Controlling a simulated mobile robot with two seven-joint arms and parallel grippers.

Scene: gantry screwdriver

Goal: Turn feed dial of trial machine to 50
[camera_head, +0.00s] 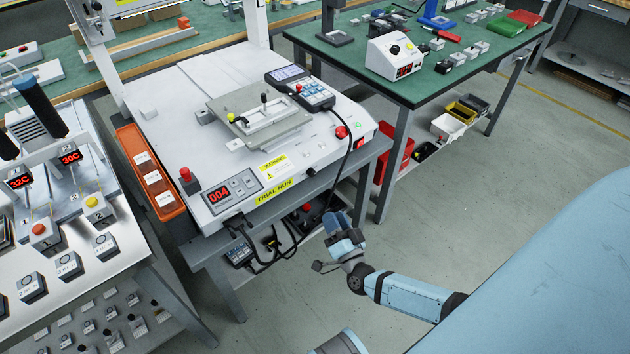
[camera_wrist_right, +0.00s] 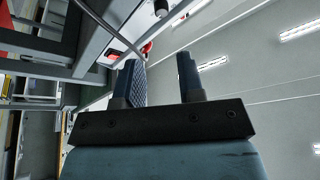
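The trial machine (camera_head: 240,110) is a white gantry unit with a yellow TRIAL RUN label and a red 004 display (camera_head: 218,193). A small black knob (camera_head: 309,171), which may be the feed dial, sits on its front face. Its setting is too small to read. My right gripper (camera_head: 338,228) is below and in front of this face, apart from it. In the right wrist view, its two fingers (camera_wrist_right: 160,75) are apart with nothing between them. A black knob-like part (camera_wrist_right: 160,8) shows beyond them at the top. My left gripper is out of view.
A black cable (camera_head: 345,165) hangs down the machine's front. A red mushroom button (camera_head: 342,132) is at its right and another red button (camera_head: 185,174) at its left. A green-topped table (camera_head: 420,85) stands to the right. The floor (camera_head: 450,210) right of the machine is clear.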

